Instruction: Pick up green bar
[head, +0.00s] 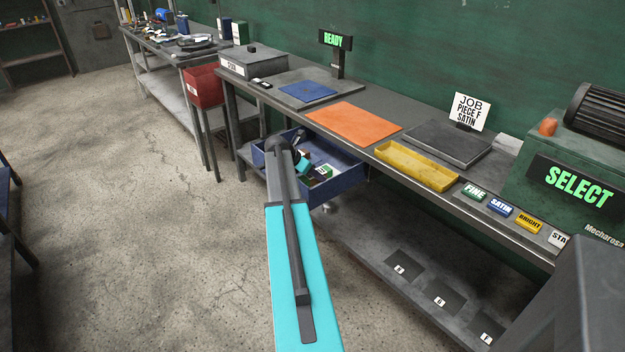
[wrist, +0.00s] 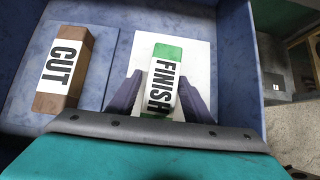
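The green bar (wrist: 165,54) has a white label reading FINISH and lies on a white pad (wrist: 203,62) inside the blue drawer (head: 340,188), seen in the wrist view. My gripper (wrist: 160,78) is open, with one dark finger on each side of the bar's near part. A narrow gap shows at the left finger; whether the right finger touches is unclear. The near end of the bar is hidden by the gripper body. In the head view my gripper (head: 302,163) is down in the drawer, and the bar is small and partly hidden there.
A brown bar labelled CUT (wrist: 74,58) lies left of the green bar on a blue pad. The drawer walls are close around. Above the drawer, the bench holds an orange mat (head: 354,123), a yellow tray (head: 417,166) and a dark plate (head: 447,143).

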